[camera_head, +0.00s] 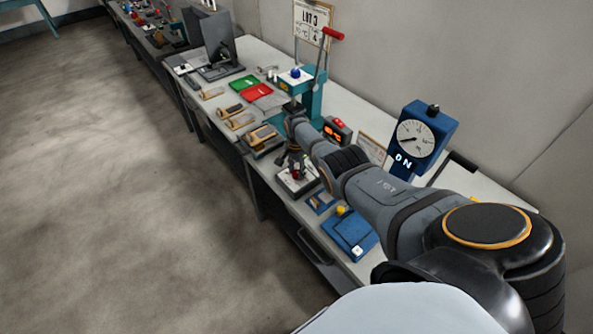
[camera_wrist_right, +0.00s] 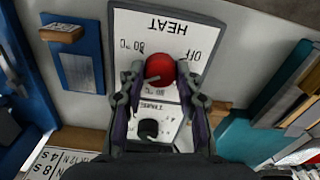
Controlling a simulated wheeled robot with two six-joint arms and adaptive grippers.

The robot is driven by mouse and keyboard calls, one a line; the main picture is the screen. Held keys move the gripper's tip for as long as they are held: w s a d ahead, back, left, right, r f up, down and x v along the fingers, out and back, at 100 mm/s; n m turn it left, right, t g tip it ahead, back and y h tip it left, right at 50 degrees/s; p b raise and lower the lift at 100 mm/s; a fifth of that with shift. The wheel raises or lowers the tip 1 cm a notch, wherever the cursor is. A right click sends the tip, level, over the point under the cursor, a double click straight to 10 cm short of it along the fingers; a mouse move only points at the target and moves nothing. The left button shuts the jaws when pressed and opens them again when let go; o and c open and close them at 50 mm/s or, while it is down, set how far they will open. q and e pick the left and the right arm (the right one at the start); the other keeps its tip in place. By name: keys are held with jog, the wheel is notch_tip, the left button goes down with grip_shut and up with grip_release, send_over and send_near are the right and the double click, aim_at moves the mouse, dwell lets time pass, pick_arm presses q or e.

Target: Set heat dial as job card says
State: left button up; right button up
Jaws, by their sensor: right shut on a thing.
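The heat dial (camera_wrist_right: 160,69) is a round red knob with a pale pointer on the white HEAT panel (camera_wrist_right: 183,22), which appears upside down in the right wrist view. OFF is printed at one side of the knob, with temperature marks around it. The pointer slants to the lower left there, towards a partly covered mark. My right gripper (camera_wrist_right: 160,78) is shut on the knob, a finger on each side. In the head view, my right gripper (camera_head: 297,162) is over the panel (camera_head: 291,187). A card headed LOT 3 (camera_head: 311,22) hangs on the wall; its smaller lines are hard to read. My left gripper is out of view.
A black TIMER knob (camera_wrist_right: 149,128) sits close below the dial. A teal press (camera_head: 309,100) with a red-handled lever and a blue gauge (camera_head: 424,130) stand behind my arm. A blue box (camera_head: 350,236) lies near the bench edge. The floor at left is clear.

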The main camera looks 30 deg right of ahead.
aim_at(296, 172)
jog(key=o, duration=1.1)
jog(key=shift+o, duration=0.2)
jog(key=shift+r, duration=0.1)
notch_tip(296, 172, up, 12)
